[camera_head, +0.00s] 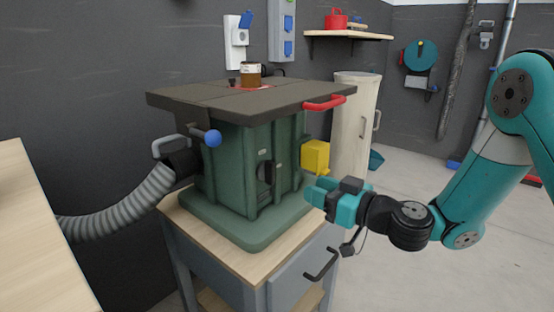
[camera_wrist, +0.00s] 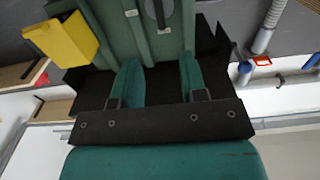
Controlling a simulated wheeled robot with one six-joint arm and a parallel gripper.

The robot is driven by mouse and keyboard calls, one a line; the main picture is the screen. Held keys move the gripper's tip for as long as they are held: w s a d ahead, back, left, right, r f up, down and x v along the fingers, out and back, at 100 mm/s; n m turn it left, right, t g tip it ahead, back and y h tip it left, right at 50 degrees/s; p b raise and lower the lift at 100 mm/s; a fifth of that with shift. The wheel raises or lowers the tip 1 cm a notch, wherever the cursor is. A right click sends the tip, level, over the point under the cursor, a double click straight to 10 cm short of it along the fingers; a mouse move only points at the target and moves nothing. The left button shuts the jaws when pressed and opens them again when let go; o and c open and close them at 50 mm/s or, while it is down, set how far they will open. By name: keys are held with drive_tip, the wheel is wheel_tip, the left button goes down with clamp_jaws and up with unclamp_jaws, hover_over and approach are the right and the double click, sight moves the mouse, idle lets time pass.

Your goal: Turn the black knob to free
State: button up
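The black knob (camera_head: 265,173) is on the front face of the green machine body (camera_head: 229,165), below the dark tabletop. It looks like a dark disc with an upright grip bar. In the wrist view the knob (camera_wrist: 158,12) shows at the top edge, partly cut off, ahead of and between the fingers. My gripper (camera_head: 318,191) is to the right of the knob and in front of the machine, apart from it. In the wrist view my gripper (camera_wrist: 159,78) has its two teal fingers spread, with nothing between them.
A yellow box (camera_head: 316,156) sticks out at the machine's right side. A red handle (camera_head: 324,103) juts from the tabletop edge. A blue-knobbed lever (camera_head: 211,138) and grey hose (camera_head: 120,203) are at the left. The wooden stand (camera_head: 238,260) has a drawer handle (camera_head: 321,265).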

sight(273, 172)
drive_tip(key=p+x, duration=0.1)
drive_tip(key=x, duration=1)
drive_tip(key=shift+w+a+p, duration=0.25)
drive_tip(key=shift+a+p, duration=0.05)
drive_tip(key=shift+a, duration=0.05)
